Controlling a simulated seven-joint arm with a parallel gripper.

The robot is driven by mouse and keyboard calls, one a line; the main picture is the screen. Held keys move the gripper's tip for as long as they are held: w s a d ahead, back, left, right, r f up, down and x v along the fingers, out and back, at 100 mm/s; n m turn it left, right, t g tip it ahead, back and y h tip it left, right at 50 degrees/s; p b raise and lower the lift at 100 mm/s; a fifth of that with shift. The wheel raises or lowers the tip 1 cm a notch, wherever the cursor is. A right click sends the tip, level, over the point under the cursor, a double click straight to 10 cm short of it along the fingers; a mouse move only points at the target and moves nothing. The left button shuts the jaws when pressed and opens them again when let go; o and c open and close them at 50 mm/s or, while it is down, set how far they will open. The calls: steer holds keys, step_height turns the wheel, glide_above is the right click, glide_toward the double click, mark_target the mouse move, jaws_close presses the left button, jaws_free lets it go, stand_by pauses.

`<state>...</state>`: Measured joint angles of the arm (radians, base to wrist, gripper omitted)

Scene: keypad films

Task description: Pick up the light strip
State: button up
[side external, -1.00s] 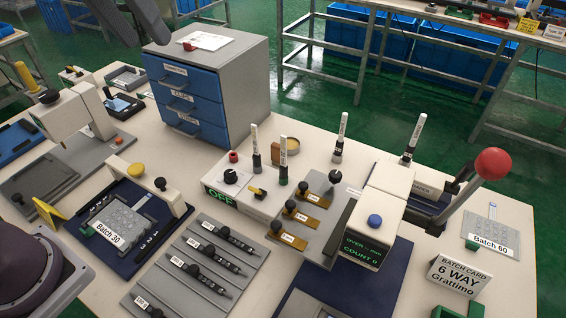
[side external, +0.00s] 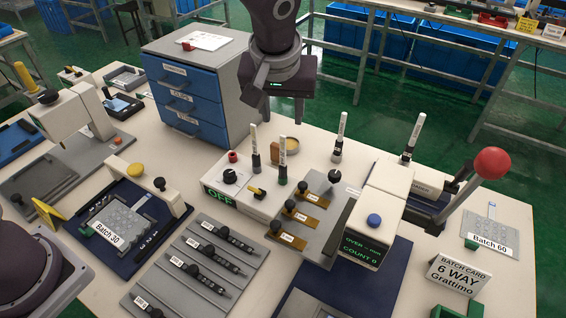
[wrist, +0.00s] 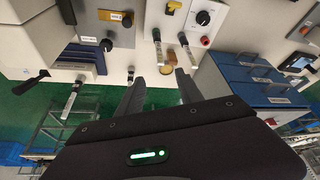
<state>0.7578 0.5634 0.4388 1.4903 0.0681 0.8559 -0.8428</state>
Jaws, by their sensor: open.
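Three amber strips with black knobs and white labels lie on a grey plate: the upper strip (side external: 317,200), the middle strip (side external: 306,220) and the lower strip (side external: 292,239). Their labels are too small to read, so I cannot tell which is the light strip. One amber strip (wrist: 112,16) shows at the top of the wrist view. My gripper (side external: 284,112) is open and empty, high above the table beside the blue drawer cabinet, apart from the strips.
Several upright marker pens (side external: 283,160) stand between my gripper and the strips. The switch box (side external: 228,200) is left of the strips, and the counter device (side external: 368,228) is right. A blue drawer cabinet (side external: 195,105) stands close left. A red-knobbed lever (side external: 480,175) rises at right.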

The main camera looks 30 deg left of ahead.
glide_toward(283, 166)
step_height(283, 166, down, 2)
steer(key=x, duration=0.7)
steer(key=shift+w+a+f, duration=0.15)
steer(key=shift+w+a, duration=0.1)
steer(key=shift+w, duration=0.1)
jaws_close()
